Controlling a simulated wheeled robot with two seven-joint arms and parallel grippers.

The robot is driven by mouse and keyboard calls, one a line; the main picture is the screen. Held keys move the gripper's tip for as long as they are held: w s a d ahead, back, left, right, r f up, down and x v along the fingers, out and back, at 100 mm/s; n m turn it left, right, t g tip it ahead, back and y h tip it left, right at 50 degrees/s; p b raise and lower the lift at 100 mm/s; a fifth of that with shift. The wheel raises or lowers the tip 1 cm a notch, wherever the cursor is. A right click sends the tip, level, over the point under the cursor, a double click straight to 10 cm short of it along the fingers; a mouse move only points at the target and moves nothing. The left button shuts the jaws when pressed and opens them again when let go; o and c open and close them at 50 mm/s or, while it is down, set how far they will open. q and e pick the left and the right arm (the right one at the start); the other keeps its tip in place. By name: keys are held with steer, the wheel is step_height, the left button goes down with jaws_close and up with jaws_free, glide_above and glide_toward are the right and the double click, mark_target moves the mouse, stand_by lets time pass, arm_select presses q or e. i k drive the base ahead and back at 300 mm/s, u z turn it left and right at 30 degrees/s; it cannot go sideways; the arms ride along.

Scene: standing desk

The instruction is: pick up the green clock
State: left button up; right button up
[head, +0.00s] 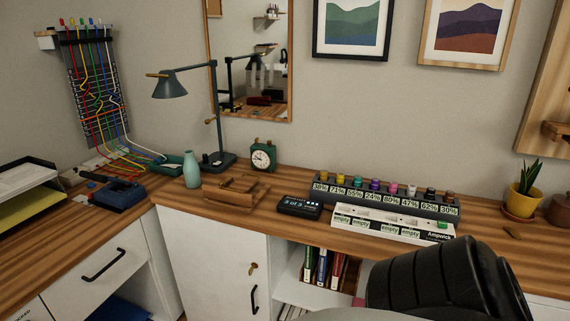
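The green clock (263,155) stands upright on the wooden desk, near the wall and below the mirror. It has a square green body and a round white face turned toward me. Nothing covers it. Neither of my grippers shows in the head view.
A desk lamp (170,87) and a teal vase (192,169) stand left of the clock. A wooden stand (236,190) and a black digital device (300,207) are in front. A battery rack (385,195) is to the right. A large black ribbed shape (440,283) blocks the lower right.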

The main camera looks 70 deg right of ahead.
mark_target(268, 154)
steer(key=k, duration=0.55)
steer(key=z, duration=0.85)
